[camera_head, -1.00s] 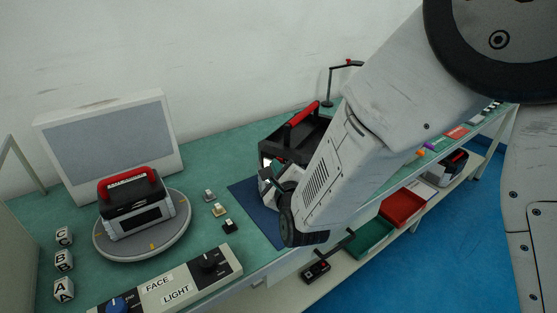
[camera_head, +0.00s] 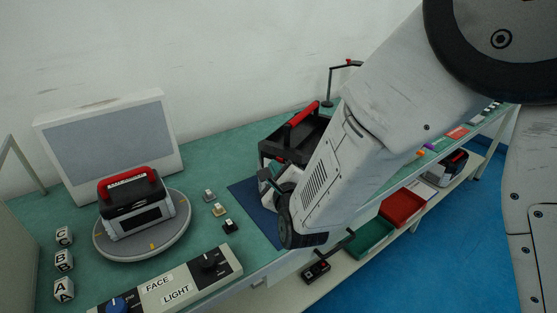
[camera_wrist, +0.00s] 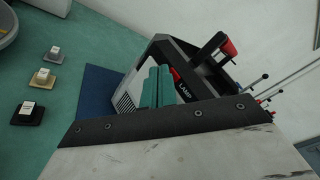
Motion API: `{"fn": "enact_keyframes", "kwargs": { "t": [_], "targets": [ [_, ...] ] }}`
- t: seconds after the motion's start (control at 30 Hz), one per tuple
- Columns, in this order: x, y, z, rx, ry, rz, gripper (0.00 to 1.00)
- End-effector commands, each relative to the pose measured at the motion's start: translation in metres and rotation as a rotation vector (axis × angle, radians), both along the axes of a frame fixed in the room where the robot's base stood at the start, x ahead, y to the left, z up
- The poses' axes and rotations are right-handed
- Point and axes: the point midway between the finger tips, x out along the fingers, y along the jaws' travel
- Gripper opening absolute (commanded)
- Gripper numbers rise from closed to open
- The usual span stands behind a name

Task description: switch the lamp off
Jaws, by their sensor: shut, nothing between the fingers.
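A black, open-framed unit with a red-gripped handle (camera_head: 302,114) stands on a blue mat behind my forearm. It also shows in the wrist view (camera_wrist: 190,52), where its dark panel carries the word LAMP beside a small red part (camera_wrist: 177,77). A pale vented housing (camera_wrist: 127,97) is at its side. My gripper (camera_wrist: 158,86) shows in the wrist view as two teal fingers close together, shut and empty, in front of the LAMP panel. I cannot tell whether they touch it. In the head view the unit's front looks dark, and my arm hides its lower right part.
A turntable (camera_head: 104,248) with a red-handled device (camera_head: 138,215) stands left. Small switches (camera_head: 219,209) lie between it and the blue mat (camera_head: 240,190). A FACE/LIGHT control box (camera_head: 222,262) is at the front edge. Green (camera_head: 370,240) and red (camera_head: 403,207) bins sit below.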

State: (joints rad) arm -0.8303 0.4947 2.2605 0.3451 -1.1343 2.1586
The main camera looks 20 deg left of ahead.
Motion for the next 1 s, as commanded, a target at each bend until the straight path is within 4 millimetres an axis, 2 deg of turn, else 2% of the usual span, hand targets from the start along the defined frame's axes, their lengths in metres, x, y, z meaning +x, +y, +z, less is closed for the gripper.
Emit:
{"fn": "enact_keyframes", "kwargs": {
  "t": [0.43,1.0],
  "targets": [
    [-0.008,0.002,0.000,0.000,0.001,-0.001,0.00],
    [-0.059,0.017,0.000,0.000,0.001,0.001,0.00]
  ]
}}
